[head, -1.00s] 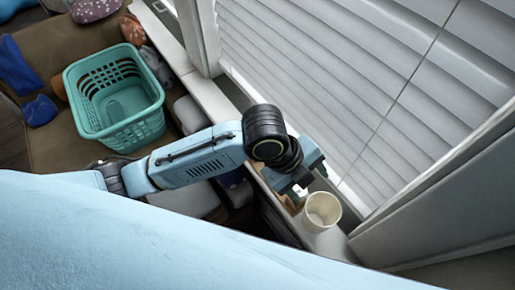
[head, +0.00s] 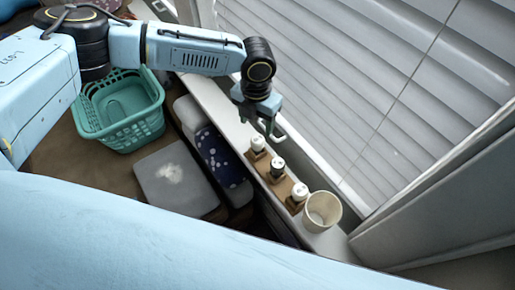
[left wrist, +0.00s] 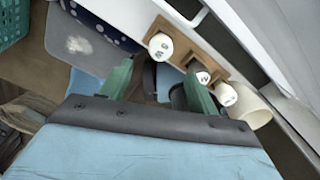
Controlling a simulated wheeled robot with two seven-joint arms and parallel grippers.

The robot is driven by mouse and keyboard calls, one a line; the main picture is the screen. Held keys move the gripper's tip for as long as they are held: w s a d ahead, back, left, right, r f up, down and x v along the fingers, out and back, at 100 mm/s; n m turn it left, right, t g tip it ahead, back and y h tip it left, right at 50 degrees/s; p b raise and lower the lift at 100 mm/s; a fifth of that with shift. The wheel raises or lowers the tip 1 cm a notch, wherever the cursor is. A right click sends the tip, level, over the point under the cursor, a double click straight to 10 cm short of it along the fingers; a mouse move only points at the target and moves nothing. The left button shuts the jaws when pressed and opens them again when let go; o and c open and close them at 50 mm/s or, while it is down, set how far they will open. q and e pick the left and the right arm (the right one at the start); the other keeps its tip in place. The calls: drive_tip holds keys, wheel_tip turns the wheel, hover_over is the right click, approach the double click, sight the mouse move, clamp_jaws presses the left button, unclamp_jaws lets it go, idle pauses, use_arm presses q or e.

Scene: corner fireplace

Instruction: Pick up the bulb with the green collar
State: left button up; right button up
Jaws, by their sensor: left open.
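Several white-topped bulbs stand in a row in a wooden holder (head: 268,177) on the window sill: one at the far end (head: 257,143), a middle one with a dark collar (head: 277,163), and a near one (head: 299,191). The left wrist view also shows their tops: one (left wrist: 160,46) stands apart, and two (left wrist: 203,77) sit closer together. I cannot make out a green collar on any of them. My left gripper (head: 270,127) is open and empty, just beyond the far-end bulb and above the sill. My right gripper is not in view.
A cream cup (head: 322,211) stands on the sill (head: 215,105) close to the near bulb. White blinds (head: 345,90) rise along the right.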

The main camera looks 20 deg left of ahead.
sight(257, 139)
use_arm(q)
drive_tip(key=f, duration=0.6)
drive_tip(key=f+b, duration=0.1)
drive_tip(key=f, duration=0.2)
drive_tip(key=shift+w+f, duration=0.25)
drive_tip(key=shift+f, duration=0.1)
